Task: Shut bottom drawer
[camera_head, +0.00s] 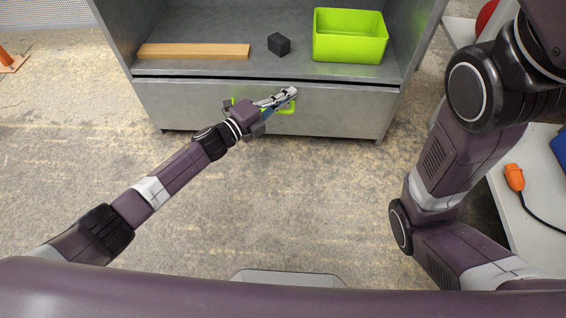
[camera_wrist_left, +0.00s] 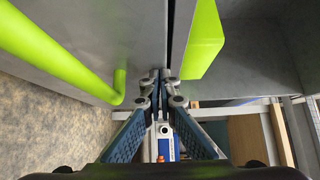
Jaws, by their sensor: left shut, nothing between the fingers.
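The bottom drawer (camera_head: 340,108) is the grey front of the metal cabinet, with a green handle (camera_head: 291,110). A thin dark gap runs along its top edge in the head view, so it looks nearly flush with the cabinet. My left gripper (camera_head: 292,92) is shut and empty at the upper part of the drawer front, by the handle. In the left wrist view its closed fingertips (camera_wrist_left: 161,75) are close to the grey front, beside the green handle (camera_wrist_left: 50,50); I cannot tell if they touch it. My right gripper is not in view.
On the cabinet shelf (camera_head: 220,75) lie a wooden board (camera_head: 193,51), a dark cube (camera_head: 279,44) and a green bin (camera_head: 349,48). A white table (camera_head: 530,225) with an orange tool (camera_head: 514,177) stands at the right. The floor before the cabinet is clear.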

